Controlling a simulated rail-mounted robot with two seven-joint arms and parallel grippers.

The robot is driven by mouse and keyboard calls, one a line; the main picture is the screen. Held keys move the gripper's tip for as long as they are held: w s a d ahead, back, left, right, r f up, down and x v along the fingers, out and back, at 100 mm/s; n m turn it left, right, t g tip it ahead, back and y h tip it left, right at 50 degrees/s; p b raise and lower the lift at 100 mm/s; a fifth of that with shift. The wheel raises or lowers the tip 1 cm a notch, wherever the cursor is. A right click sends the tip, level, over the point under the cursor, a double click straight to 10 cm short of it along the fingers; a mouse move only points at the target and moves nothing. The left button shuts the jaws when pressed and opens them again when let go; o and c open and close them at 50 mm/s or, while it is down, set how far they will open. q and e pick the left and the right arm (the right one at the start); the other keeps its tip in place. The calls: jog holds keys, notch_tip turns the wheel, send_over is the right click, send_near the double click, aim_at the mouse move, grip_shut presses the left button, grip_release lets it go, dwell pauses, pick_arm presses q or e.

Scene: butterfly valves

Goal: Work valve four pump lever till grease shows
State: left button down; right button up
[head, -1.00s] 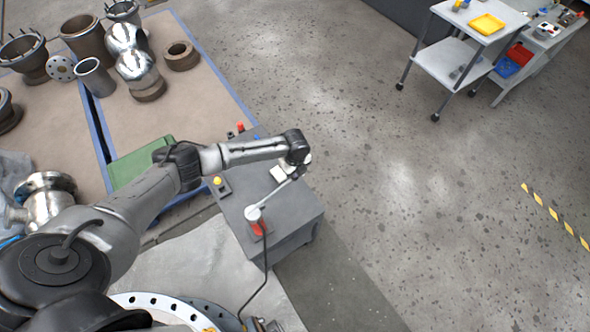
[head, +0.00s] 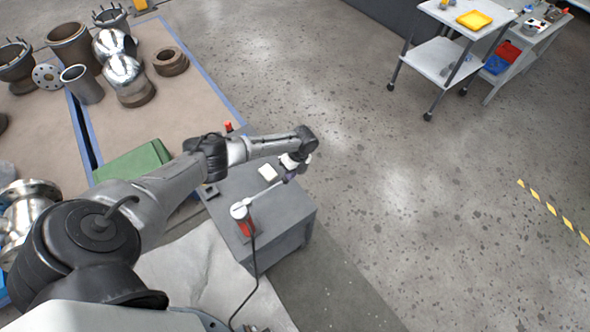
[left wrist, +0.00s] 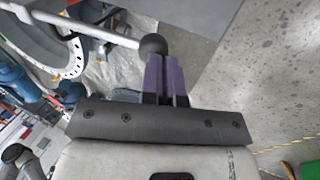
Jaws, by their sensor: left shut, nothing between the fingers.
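The grease pump (head: 247,226) has a red body and a pale round head, and stands on a grey cabinet (head: 285,218). Its lever (head: 264,193) reaches up and right from the head towards my left gripper (head: 289,178). In the left wrist view, the lever rod (left wrist: 95,31) ends in a dark ball knob (left wrist: 152,44). The purple fingers of my left gripper (left wrist: 164,62) are shut with the knob at their tips, not between them. Whether they touch it I cannot tell. A dark hose (head: 254,275) runs down from the pump. No grease is visible. My right gripper is out of view.
A green box (head: 131,162) sits left of the cabinet, beside my arm. Pipe fittings (head: 124,80) stand on the mats behind. A pale flange ring (left wrist: 74,62) shows in the left wrist view. A trolley (head: 440,62) stands far right. The floor right of the cabinet is clear.

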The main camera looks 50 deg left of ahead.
pick_arm(q)
jog(key=shift+s+a+f, duration=0.1)
jog(key=shift+a+f, duration=0.05)
jog(key=shift+f, duration=0.35)
jog(key=shift+a+f, duration=0.1)
jog(key=w+v, duration=0.1)
jog(key=v, duration=1.4)
jog(key=shift+d+f+p, duration=0.2)
jog(key=shift+d+p, duration=0.1)
jog(key=shift+p, duration=0.15)
jog(key=shift+w, duration=0.15)
